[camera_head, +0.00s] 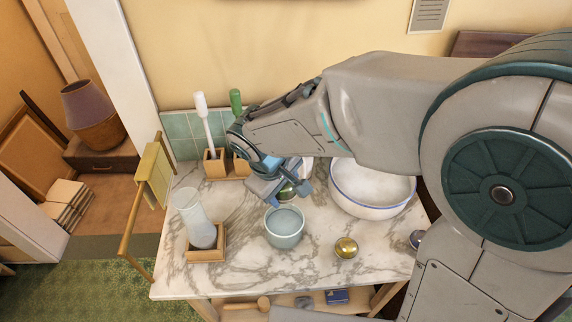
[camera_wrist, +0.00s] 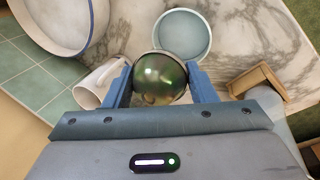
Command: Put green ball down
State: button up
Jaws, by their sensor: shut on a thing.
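The green ball (camera_wrist: 160,76) is dark and glossy and sits between the two blue fingers of my gripper (camera_wrist: 163,85) in the wrist view. My gripper (camera_head: 287,192) is shut on it, and in the head view the ball (camera_head: 287,195) is mostly hidden by the fingers. A pale blue bowl (camera_head: 285,238) stands on the marble counter just in front of and below the gripper. Its round opening also shows just beyond the ball in the wrist view (camera_wrist: 183,34).
A large white basin (camera_head: 372,206) stands to the right. A gold ball (camera_head: 346,248) lies on the marble counter (camera_head: 300,277). A glass vase (camera_head: 201,230) in a wooden holder (camera_head: 206,256) stands left. A white mug (camera_wrist: 98,84) is near the gripper. Brushes stand in wooden holders at the back.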

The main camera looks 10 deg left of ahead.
jog(key=shift+w+f, duration=0.1)
jog(key=shift+w, duration=0.05)
jog(key=shift+s+a+f+b, duration=0.1)
jog(key=shift+s+f+b, duration=0.1)
jog(key=shift+f+b, duration=0.5)
notch_tip(320, 180, down, 9)
jog(key=b, duration=0.7)
jog(key=shift+f, duration=0.2)
jog(key=o, duration=1.1)
jog(key=shift+c, duration=0.2)
